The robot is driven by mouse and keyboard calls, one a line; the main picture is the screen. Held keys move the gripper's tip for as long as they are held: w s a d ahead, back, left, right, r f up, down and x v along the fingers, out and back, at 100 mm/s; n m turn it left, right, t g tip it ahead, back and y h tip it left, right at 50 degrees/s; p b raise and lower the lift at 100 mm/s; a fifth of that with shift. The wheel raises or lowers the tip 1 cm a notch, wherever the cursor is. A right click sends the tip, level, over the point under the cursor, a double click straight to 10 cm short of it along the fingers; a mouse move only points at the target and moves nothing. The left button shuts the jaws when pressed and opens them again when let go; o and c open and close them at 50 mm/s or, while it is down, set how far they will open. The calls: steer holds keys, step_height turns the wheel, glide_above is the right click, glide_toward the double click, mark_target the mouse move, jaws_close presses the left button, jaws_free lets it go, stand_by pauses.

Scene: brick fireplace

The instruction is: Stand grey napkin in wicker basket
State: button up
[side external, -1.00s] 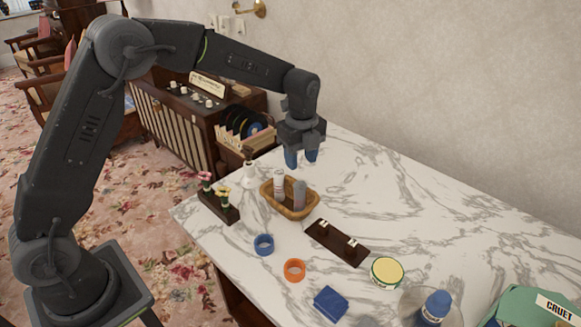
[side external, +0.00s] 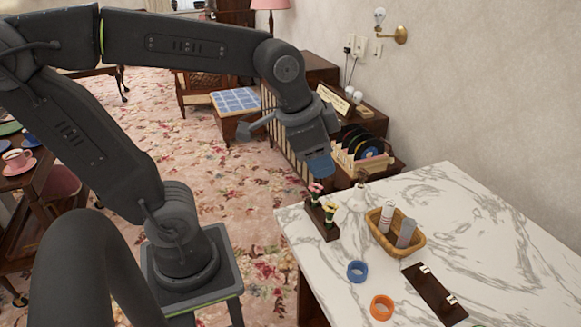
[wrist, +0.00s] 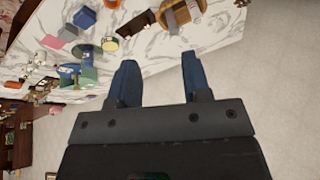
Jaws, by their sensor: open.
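The wicker basket (side external: 389,244) stands on the marble table near its left end. A grey rolled napkin (side external: 406,232) stands in its right part, leaning slightly against the rim. A paler roll (side external: 387,215) stands beside it at the left. My gripper (side external: 320,168) is up and to the left of the basket, near the table's left edge. In the wrist view my gripper (wrist: 158,62) is open, with nothing between its blue fingers. The basket shows beyond the fingers at the top of the wrist view, partly cut off.
A dark stand with flowers (side external: 323,220) and a small white vase (side external: 358,198) are left of the basket. A blue ring (side external: 357,271), an orange ring (side external: 382,307) and a dark tray (side external: 433,293) lie in front. The marble right of the basket is clear.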

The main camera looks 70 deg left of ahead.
steer(key=s+n, duration=0.1)
steer(key=s+f+n, duration=0.1)
steer(key=s, duration=0.1)
steer(key=s+n+t, duration=0.1)
steer(key=s+n, duration=0.1)
steer(key=shift+s+a+f, duration=0.1)
steer(key=shift+f, duration=0.2)
